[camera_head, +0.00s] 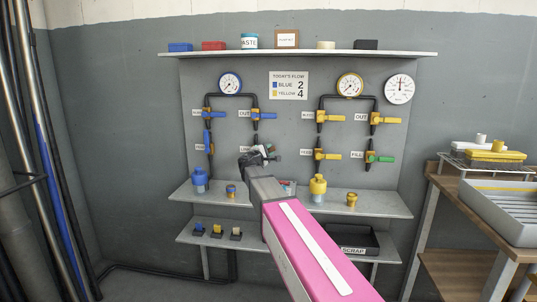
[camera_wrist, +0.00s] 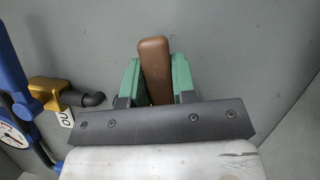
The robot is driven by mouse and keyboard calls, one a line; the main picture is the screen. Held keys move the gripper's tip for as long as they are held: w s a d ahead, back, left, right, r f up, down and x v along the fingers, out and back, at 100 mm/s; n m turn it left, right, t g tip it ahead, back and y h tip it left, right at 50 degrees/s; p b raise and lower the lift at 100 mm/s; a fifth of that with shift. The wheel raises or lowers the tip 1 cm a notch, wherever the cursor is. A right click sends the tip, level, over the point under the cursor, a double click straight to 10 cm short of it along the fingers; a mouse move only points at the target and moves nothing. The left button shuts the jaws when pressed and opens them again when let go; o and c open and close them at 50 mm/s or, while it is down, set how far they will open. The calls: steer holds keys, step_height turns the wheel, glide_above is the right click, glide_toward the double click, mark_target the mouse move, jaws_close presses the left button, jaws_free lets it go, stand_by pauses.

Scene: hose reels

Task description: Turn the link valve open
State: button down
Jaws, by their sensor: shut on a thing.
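My gripper (camera_head: 259,157) reaches up to the board in the head view, at the lower right of the blue pipe group. In the wrist view its green fingertips (camera_wrist: 160,80) are shut on a brown lever (camera_wrist: 154,68), apparently the link valve's handle. The lever points along the fingers and stands between both pads. The valve's body is hidden behind my gripper in the head view, and its label there is mostly covered, so I cannot read how far it is turned.
Blue-handled valves (camera_head: 210,138) sit left of my gripper, yellow-handled (camera_head: 328,155) and green-handled (camera_head: 381,158) ones right. A brass OUT valve (camera_wrist: 45,92) is close by in the wrist view. A shelf (camera_head: 385,205) with blue and yellow fittings lies below.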

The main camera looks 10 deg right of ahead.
steer(key=r+n, duration=0.1)
steer(key=n, duration=0.1)
steer(key=a+r+n+t, duration=0.1)
steer(key=n, duration=0.1)
steer(key=shift+w+t, duration=0.15)
steer(key=shift+t, duration=0.15)
steer(key=n, duration=0.1)
steer(key=a+r+n+t, duration=0.1)
steer(key=n, duration=0.1)
steer(key=n+t+y, duration=0.1)
steer(key=shift+w+a+r+n, duration=0.2)
steer(key=shift+r+n, duration=0.05)
steer(key=shift+n, duration=0.15)
steer(key=n, duration=0.1)
steer(key=a+n+t+y, duration=0.1)
steer(key=n, duration=0.1)
steer(key=r+n+y, duration=0.1)
steer(key=n, duration=0.1)
steer(key=shift+w+a+t, duration=0.3)
steer(key=shift+a+t, duration=0.1)
steer(key=shift+w+a+r+n+t+y, duration=0.15)
steer(key=shift+a+n+y, duration=0.25)
steer(key=shift+n, duration=0.55)
steer(key=shift+w+a+f+n+t+y, duration=0.1)
steer(key=shift+a+n+t+y, duration=0.25)
steer(key=shift+n, duration=0.55)
steer(key=shift+w+a+r+n+t+y, duration=0.1)
steer(key=shift+a+n+y, duration=0.3)
steer(key=shift+n, duration=0.55)
steer(key=shift+y, duration=0.25)
